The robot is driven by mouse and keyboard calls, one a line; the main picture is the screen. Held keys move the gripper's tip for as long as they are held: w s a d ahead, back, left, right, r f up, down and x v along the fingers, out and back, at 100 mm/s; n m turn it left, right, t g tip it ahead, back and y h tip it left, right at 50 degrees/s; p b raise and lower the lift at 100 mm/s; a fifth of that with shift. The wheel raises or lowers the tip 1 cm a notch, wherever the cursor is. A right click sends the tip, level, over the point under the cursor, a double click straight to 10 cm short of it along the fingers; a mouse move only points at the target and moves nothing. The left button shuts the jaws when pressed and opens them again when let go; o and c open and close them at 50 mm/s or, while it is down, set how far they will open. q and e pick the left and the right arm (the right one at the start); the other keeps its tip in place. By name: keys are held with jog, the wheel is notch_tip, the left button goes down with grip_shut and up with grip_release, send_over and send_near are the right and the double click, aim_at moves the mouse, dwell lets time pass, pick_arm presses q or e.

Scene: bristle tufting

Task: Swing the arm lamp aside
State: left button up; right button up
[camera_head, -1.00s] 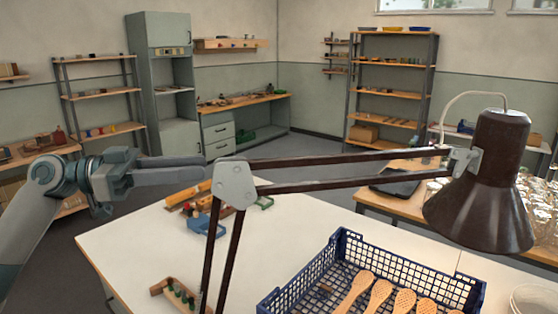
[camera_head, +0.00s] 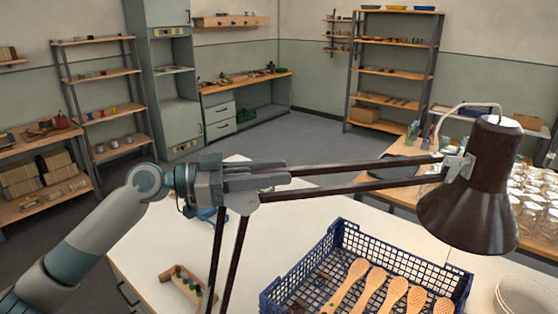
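The arm lamp has a dark brown conical shade (camera_head: 470,205) at the right, over the far right side of the blue crate. Its two parallel bars (camera_head: 370,172) run left to a pale elbow joint (camera_head: 240,203), and two dark legs go down from there. My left gripper (camera_head: 286,175) reaches in from the left, with its fingers pointing right. It overlaps the top of the elbow joint and the left end of the bars; I cannot tell whether it touches them. The gap between its fingers is not clear. My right gripper is out of view.
A blue crate (camera_head: 288,288) with several wooden brush bodies (camera_head: 345,285) stands on the white table (camera_head: 150,240). A wooden block with green pegs (camera_head: 185,285) lies left of it. White plates (camera_head: 524,298) are at the right. A side table with glass jars (camera_head: 535,195) stands behind.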

pick_arm(q)
jog(key=shift+w+d, duration=0.2)
jog(key=shift+d, duration=0.5)
grip_shut()
